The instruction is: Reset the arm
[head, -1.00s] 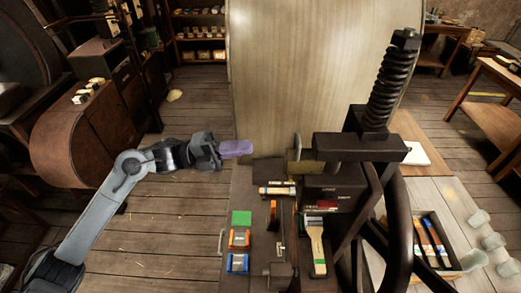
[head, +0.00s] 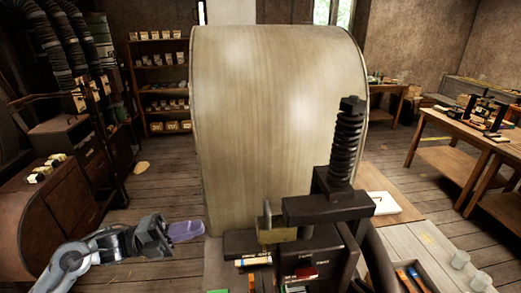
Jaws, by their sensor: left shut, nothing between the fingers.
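My left gripper (head: 186,231) is at the lower left, in front of the wooden floor. It is shut, its purple end points right, and nothing shows held in it. It is apart from the dark press (head: 327,208), whose screw with its coil (head: 346,150) stands upright to the right. Part of a dark curved wheel (head: 379,262) shows at the lower right of the press, cut off by the bottom edge. My right gripper is not in view.
A worktop (head: 422,244) with a box of tools lies at the lower right. Shelves (head: 160,85) stand at the back left and a workbench (head: 465,130) at the right.

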